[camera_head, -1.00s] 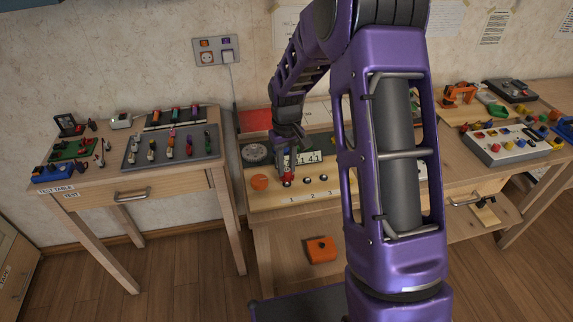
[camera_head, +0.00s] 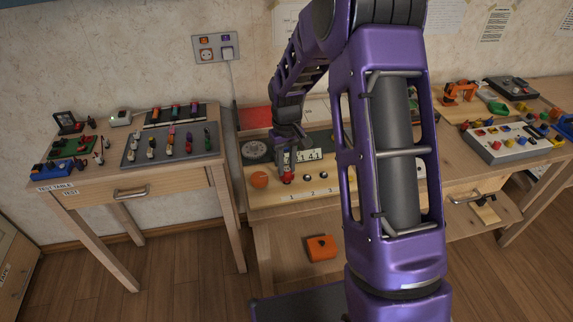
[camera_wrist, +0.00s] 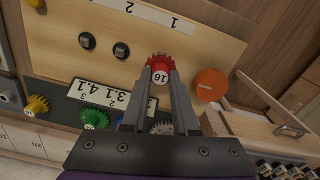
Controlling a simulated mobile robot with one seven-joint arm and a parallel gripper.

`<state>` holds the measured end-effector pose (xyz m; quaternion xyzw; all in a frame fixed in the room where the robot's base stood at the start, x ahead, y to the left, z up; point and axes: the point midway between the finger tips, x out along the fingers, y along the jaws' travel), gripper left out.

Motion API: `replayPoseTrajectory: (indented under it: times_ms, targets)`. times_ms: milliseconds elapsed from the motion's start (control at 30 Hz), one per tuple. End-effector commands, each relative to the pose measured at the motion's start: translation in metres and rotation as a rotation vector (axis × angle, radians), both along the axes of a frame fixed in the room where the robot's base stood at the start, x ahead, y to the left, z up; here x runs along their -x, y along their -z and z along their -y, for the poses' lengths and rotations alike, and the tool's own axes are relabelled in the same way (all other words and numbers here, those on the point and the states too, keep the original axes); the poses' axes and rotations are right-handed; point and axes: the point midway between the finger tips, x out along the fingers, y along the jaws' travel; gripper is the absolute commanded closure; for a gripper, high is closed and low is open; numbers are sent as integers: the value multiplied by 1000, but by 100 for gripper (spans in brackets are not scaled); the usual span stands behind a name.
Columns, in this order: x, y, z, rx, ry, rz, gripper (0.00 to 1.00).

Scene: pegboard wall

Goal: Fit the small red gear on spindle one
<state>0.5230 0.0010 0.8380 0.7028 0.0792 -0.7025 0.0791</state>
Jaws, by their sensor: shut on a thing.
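My gripper (camera_head: 288,172) is shut on the small red gear (camera_wrist: 159,62), which has a round tag reading 16. The red gear also shows at the fingertips in the head view (camera_head: 287,178). It is at the place in line with the label 1 (camera_wrist: 174,22) on the wooden board (camera_wrist: 190,45). Spindle one is hidden behind the gear and fingers, so I cannot tell whether the gear is around it or just above it. Two dark spindles, bare of gears, stand beside it in the wrist view, the nearer one (camera_wrist: 121,50) and the farther one (camera_wrist: 87,40).
An orange round knob (camera_wrist: 210,84) stands close to the gear. A white number plate (camera_wrist: 110,98) lies behind the spindles. A green gear (camera_wrist: 95,118), a yellow gear (camera_wrist: 37,104) and a grey gear (camera_wrist: 162,128) sit on the dark strip.

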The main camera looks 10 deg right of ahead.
Motion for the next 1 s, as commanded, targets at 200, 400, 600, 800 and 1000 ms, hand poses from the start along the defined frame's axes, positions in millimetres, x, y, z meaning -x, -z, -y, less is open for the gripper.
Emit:
replayPoseTrajectory:
  times_ms: [200,400,600,800,1000]
  targets:
    - [0,1,0,0,0,0,100]
    - [0,4,0,0,0,-1,100]
    - [0,9,0,0,0,-1,100]
    - [0,10,0,0,0,0,100]
    - [0,10,0,0,0,0,100]
